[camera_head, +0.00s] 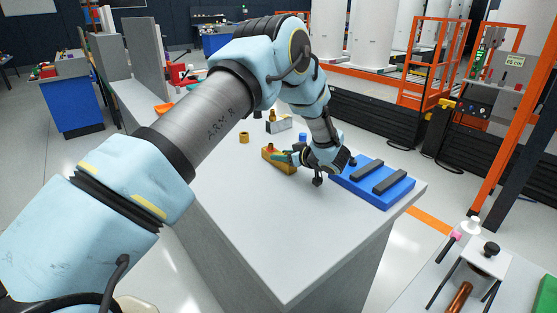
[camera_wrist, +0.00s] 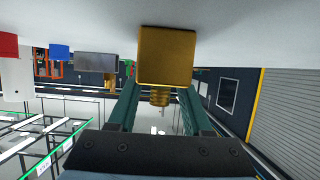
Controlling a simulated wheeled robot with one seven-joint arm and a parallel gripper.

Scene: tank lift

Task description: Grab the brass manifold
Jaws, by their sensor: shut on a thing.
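The brass manifold (camera_head: 268,154) is a yellow block at the middle of the grey worktop, just left of my gripper (camera_head: 284,157) in the head view. In the wrist view, the brass block (camera_wrist: 167,56) with a threaded stub stands at the ends of my gripper's teal fingers (camera_wrist: 160,90). One finger is on each side of it, and the jaws are shut on it. The wrist view is upside down, with the worktop at the top. I cannot tell whether the block touches the worktop. My fingers hide part of it in the head view.
A blue tray (camera_head: 400,193) with two dark bars lies right of my gripper. A small brass cylinder (camera_head: 243,137) and a grey block (camera_head: 279,125) stand farther back. The worktop's near part (camera_head: 285,225) is clear. Another table (camera_head: 432,285) with a small stand is at lower right.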

